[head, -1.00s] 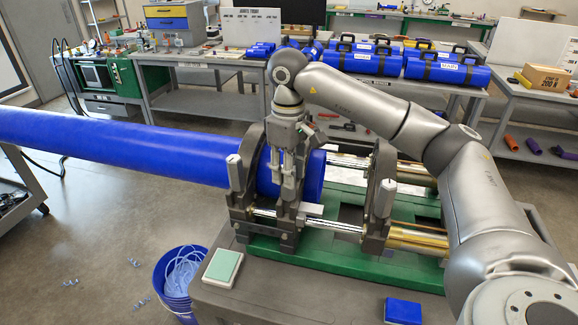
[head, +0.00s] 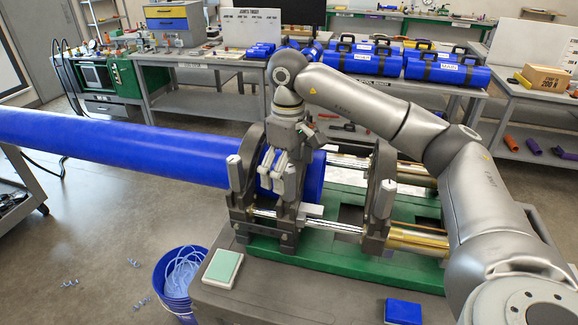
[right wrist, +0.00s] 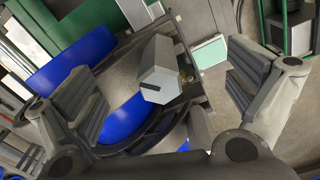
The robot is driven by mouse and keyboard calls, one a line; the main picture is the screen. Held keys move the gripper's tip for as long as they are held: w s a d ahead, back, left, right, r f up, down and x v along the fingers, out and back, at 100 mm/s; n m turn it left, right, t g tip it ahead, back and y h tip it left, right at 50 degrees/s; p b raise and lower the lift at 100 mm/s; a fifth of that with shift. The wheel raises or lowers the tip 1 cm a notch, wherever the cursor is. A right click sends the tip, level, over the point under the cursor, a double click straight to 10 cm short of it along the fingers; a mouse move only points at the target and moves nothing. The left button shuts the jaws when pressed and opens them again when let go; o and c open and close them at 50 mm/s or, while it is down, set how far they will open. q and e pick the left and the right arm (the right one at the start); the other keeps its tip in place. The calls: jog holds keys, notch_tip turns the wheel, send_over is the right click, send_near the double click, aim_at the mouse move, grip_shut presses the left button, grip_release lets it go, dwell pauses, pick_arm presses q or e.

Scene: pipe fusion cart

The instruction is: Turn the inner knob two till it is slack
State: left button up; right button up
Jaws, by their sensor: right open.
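My right gripper (head: 279,182) points down over the clamp at the end of the blue pipe (head: 120,146). In the right wrist view, its fingers (right wrist: 163,88) are open on either side of a grey hexagonal knob (right wrist: 158,72) with a dark slot in its end. Gaps show between the knob and both fingers. In the head view, the gripper hides this knob. Two other pale knobs stand upright, one on the left clamp (head: 235,173) and one on the right clamp (head: 385,198). My left gripper is not in view.
The clamps sit on metal rods over a green machine bed (head: 330,262) on a grey cart. A pad with a pale green top (head: 223,266) and a blue block (head: 403,311) lie on the cart's front. A blue bucket (head: 177,290) stands on the floor at left.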

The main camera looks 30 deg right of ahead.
jog(key=shift+r, duration=0.1)
notch_tip(320, 180, up, 6)
jog(key=p, duration=0.4)
jog(key=shift+c, duration=0.3)
